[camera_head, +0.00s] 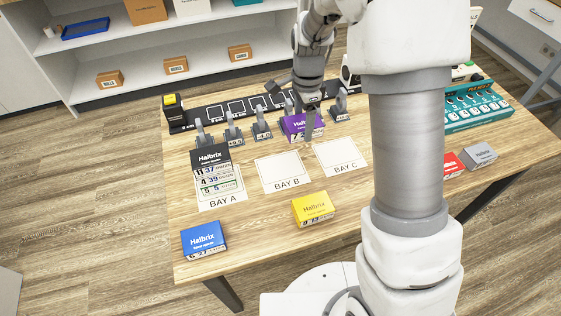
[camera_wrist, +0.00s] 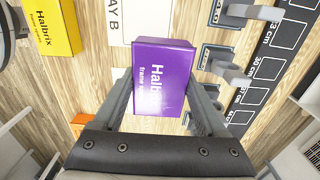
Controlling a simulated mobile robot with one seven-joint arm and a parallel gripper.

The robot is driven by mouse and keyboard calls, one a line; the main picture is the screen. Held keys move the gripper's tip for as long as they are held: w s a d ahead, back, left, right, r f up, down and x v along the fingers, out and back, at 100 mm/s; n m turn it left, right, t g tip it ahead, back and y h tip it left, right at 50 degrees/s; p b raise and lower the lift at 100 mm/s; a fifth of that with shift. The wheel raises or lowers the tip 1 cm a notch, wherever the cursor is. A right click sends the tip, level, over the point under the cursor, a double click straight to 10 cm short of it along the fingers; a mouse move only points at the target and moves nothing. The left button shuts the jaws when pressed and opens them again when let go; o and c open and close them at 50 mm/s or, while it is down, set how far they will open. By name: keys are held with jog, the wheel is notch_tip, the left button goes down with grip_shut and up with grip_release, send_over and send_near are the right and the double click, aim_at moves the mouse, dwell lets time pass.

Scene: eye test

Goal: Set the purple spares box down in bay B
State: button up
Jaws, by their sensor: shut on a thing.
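The purple spares box (camera_head: 296,127) is between the fingers of my gripper (camera_head: 303,116), which is shut on it. In the wrist view the purple box (camera_wrist: 163,70) sits between both fingers (camera_wrist: 160,88), its lettered face toward the camera. Bay B (camera_head: 284,173) is an empty white sheet on the table. In the head view the box is beyond bay B's back edge, toward the right. In the wrist view part of bay B (camera_wrist: 116,24) shows at the upper left of the box. The box's underside is hidden, so its height above the table is hard to tell.
A black box (camera_head: 211,158) stands at the back of bay A (camera_head: 222,196). Bay C (camera_head: 341,156) is empty. A yellow box (camera_head: 313,209) lies in front of bay B, a blue box (camera_head: 203,239) at front left. Grey upright brackets (camera_head: 233,131) line the black measuring strip (camera_head: 236,106) behind.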

send_over(280, 167)
notch_tip(280, 167, down, 4)
jog(key=shift+w+d+f+b, duration=0.1)
jog(key=shift+f+b, duration=0.15)
jog(key=shift+b, duration=0.2)
jog(key=shift+f+b, duration=0.5)
jog(key=shift+f, duration=1.5)
jog(key=shift+f, duration=0.25)
jog(key=o, duration=1.4)
jog(key=shift+r, duration=0.1)
jog(key=shift+r, duration=0.1)
